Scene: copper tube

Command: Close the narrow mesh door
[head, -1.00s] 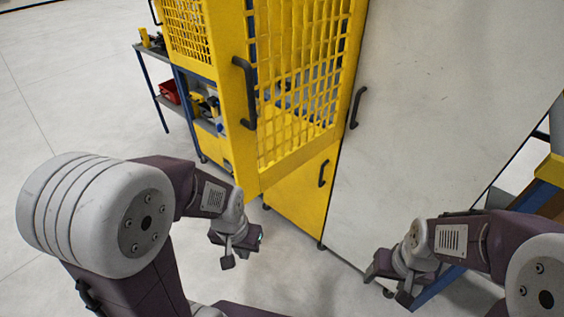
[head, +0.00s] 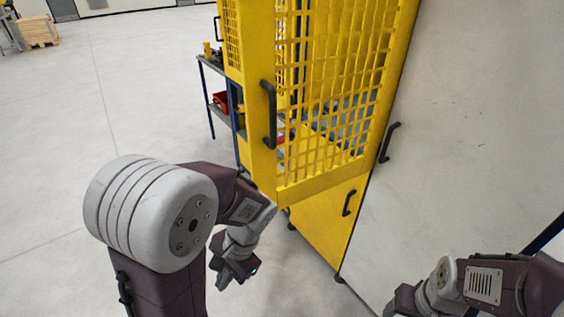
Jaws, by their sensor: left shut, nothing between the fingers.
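The narrow mesh door (head: 325,186) is yellow, with a square mesh and a dark vertical handle (head: 269,115) on its near left upright. It appears swung open, its handle edge toward me and its bottom edge high above the floor. My left gripper (head: 228,276) is shut and empty, below and left of the handle and apart from the door. My right wrist shows at the lower right, in front of the white panel; its fingers are cut off by the bottom edge.
A large white panel (head: 475,120) with a dark handle (head: 390,142) fills the right side. A lower yellow panel (head: 320,222) has its own handle. A shelf with a red bin (head: 221,101) stands behind at left. The floor at left is clear.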

